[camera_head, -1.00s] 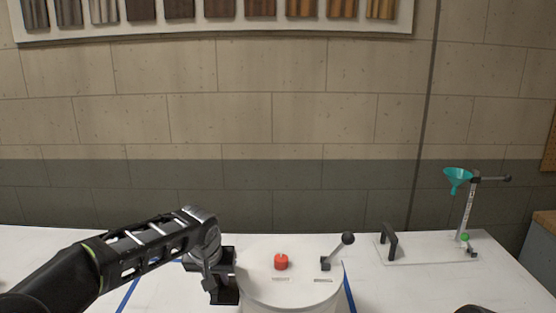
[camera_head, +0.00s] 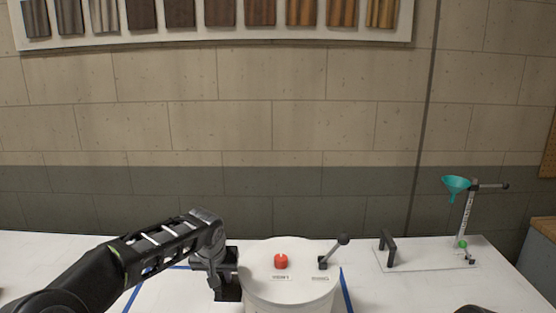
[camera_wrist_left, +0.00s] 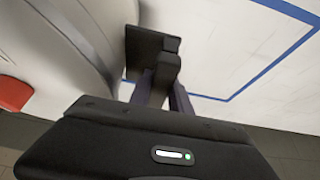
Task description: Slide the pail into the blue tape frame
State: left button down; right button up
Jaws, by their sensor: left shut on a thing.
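The white pail (camera_head: 290,290) stands upright on the white table, with a red knob (camera_head: 281,261) and a black lever on its lid. Its lower front is cut off by the picture edge. The blue tape frame (camera_head: 132,297) shows a line left of the pail, a back line and a line (camera_head: 346,290) close at its right; the pail hides part of it. A tape corner shows in the left wrist view (camera_wrist_left: 232,97). My left gripper (camera_head: 229,274) is at the pail's left side, shut on it by a black part (camera_wrist_left: 150,50); the exact grip is partly hidden.
A clear base plate (camera_head: 430,258) with a black handle and a stand holding a teal funnel (camera_head: 456,184) is at the right. A wall with wood samples rises behind the table.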

pick_arm(q)
jog(key=shift+w+r+p, duration=0.2)
jog(key=shift+w+p, duration=0.1)
jog(key=shift+p, duration=0.1)
jog(key=shift+w+p, duration=2.05)
jog(key=shift+p, duration=0.05)
jog(key=shift+w+f, duration=0.1)
jog(key=shift+w, duration=1.05)
